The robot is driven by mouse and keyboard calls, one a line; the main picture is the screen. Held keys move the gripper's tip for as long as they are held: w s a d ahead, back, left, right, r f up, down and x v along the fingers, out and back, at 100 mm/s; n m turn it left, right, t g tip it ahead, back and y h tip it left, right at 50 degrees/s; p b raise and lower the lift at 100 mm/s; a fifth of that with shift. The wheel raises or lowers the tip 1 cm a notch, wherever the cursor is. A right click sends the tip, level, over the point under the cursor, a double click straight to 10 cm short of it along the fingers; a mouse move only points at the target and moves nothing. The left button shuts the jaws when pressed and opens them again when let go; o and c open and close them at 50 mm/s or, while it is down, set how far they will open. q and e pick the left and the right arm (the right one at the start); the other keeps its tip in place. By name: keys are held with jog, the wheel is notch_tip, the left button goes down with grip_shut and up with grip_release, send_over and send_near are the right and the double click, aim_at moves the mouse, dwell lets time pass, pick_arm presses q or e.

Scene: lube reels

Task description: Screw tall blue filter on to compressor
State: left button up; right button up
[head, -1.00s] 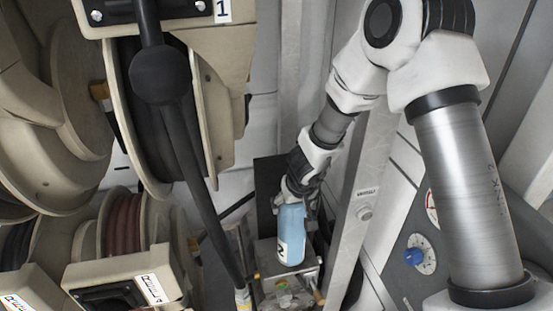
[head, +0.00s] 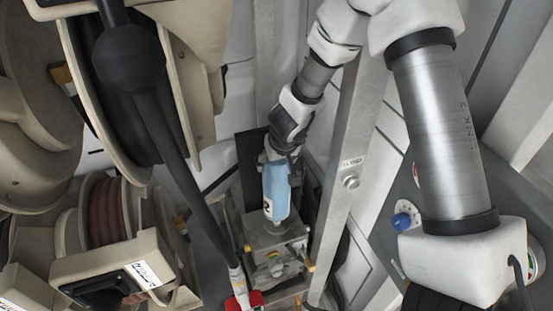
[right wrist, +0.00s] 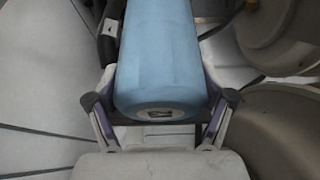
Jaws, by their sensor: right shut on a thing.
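The tall blue filter (head: 277,188) is a light blue cylinder with a white label, held nearly upright. My right gripper (head: 280,160) is shut on its upper part, coming down from above. In the right wrist view the filter (right wrist: 160,60) stands between the two fingers of the right gripper (right wrist: 160,112). The compressor (head: 270,243), a grey metal block with a greenish-yellow part on its front, is right below the filter. The filter's lower end is at the top of the block; I cannot tell whether they touch. My left gripper is not in view.
Beige hose reels (head: 105,225) crowd the left side. A black hose (head: 165,130) hangs down in front of them towards a red piece (head: 245,301). A grey metal post (head: 345,165) stands close on the right of the compressor. A blue knob (head: 401,221) is further right.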

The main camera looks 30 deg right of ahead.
jog(key=shift+f+b, duration=1.55)
jog(key=shift+f, duration=0.8)
jog(key=shift+p, duration=0.45)
jog(key=shift+f+b, duration=0.4)
jog(key=shift+f, duration=0.15)
jog(key=shift+r+m+h+p, duration=0.25)
jog(key=shift+m+h+p, duration=0.15)
jog(key=shift+m+p, duration=0.6)
jog(key=m+g+h+p, duration=0.1)
jog(key=m+p, duration=0.2)
jog(key=shift+f, duration=0.2)
